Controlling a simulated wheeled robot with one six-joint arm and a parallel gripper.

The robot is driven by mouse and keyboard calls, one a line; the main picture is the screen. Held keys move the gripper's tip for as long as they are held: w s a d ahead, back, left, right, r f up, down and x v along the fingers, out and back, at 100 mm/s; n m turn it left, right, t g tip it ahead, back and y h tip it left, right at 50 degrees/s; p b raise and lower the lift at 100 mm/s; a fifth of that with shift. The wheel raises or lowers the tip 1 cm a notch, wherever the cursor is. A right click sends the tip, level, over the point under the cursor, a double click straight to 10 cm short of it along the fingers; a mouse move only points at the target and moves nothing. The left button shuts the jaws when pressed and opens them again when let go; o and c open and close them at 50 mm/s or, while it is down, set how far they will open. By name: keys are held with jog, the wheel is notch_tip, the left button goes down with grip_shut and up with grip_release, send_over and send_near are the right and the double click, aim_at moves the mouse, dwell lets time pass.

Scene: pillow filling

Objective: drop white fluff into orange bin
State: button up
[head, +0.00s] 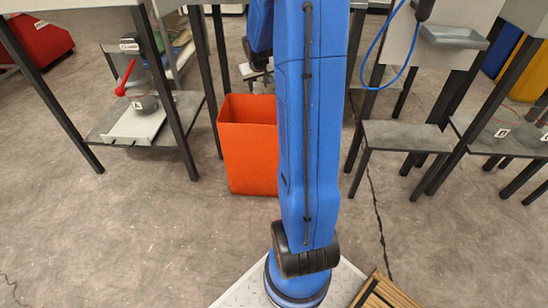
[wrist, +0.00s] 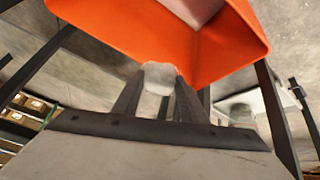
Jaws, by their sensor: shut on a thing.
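The orange bin (head: 250,152) stands on the floor in the head view, just left of my blue arm, which hides part of its right side. In the wrist view the bin (wrist: 130,30) fills the top of the picture, with part of its inside showing. My gripper (wrist: 158,82) is shut on a tuft of white fluff (wrist: 158,72) at its fingertips. The fluff shows against the bin's near lower edge in that view. I cannot tell how far it is from the bin. In the head view the fluff cannot be made out.
A dark-legged table with a lower shelf (head: 190,103) stands left of the bin. A grey bench (head: 405,135) stands to the right. A blue hose (head: 372,60) hangs at the upper right. The floor (head: 130,215) in front is clear. Small boxes (wrist: 25,105) show at left in the wrist view.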

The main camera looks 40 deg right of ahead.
jog(key=s+d+r+m, duration=0.1)
jog(key=s+d+r, duration=0.1)
jog(key=s+d, duration=0.25)
notch_tip(320, 180, down, 6)
jog(key=shift+f, duration=0.15)
jog(key=shift+s, duration=0.1)
dwell(0.3)
jog(key=o, duration=1.2)
jog(key=shift+a, duration=0.1)
jog(key=v, duration=1.7)
jog(key=shift+a, duration=0.4)
jog(key=shift+w, duration=0.2)
